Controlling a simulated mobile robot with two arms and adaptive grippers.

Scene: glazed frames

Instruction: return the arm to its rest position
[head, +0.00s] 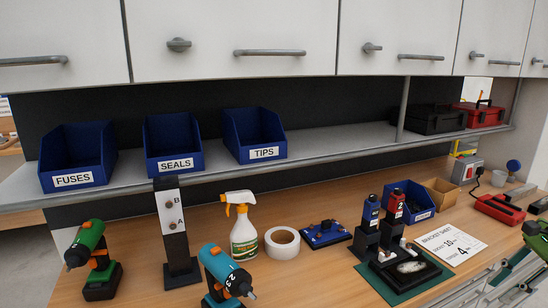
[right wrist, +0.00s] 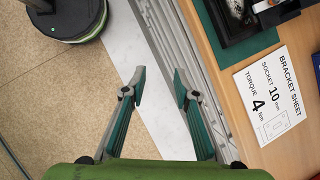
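My right gripper (head: 508,284) is at the lower right of the head view, by the bench's front edge, partly cut off. In the right wrist view its two teal-padded fingers (right wrist: 160,78) are apart, with nothing between them. Below them are a grey metal rail (right wrist: 185,45), a pale strip and the floor. My green wrist (right wrist: 155,170) fills the bottom of that view. My left arm and left gripper do not show in either view.
The bench (head: 330,285) holds a bracket sheet (head: 450,240), a green mat (head: 365,277), two drills (head: 92,260), a spray bottle (head: 243,235) and a red tool (head: 500,209). Blue bins (head: 75,160) stand on the shelf. Beyond the bench edge lies open floor (right wrist: 60,95).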

